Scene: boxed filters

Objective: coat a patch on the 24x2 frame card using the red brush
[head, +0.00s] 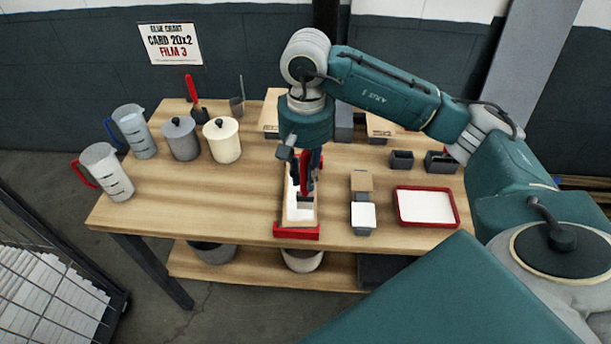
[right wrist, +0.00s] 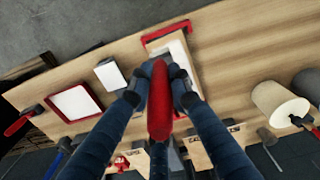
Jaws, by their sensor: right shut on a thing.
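My right gripper (head: 304,160) is shut on the red handle of the brush (head: 308,183), which also stands out in the right wrist view (right wrist: 160,105). The brush points down over a long card with a tan border and white middle (head: 290,212). Its dark head is over the near part of the card; I cannot tell whether it touches. The card lies in a red holder (head: 297,233) at the table's front edge, and the gripper hides its far part. No size label is readable on it. My left gripper is not in view.
A red tray (head: 459,207) with a white inside and a small block with a white top (head: 363,216) lie to the right. Two pots (head: 222,141) and two jugs (head: 107,170) stand left. A wall sign (head: 170,44) reads "CARD 20x2 FILM 3". The table's left front is clear.

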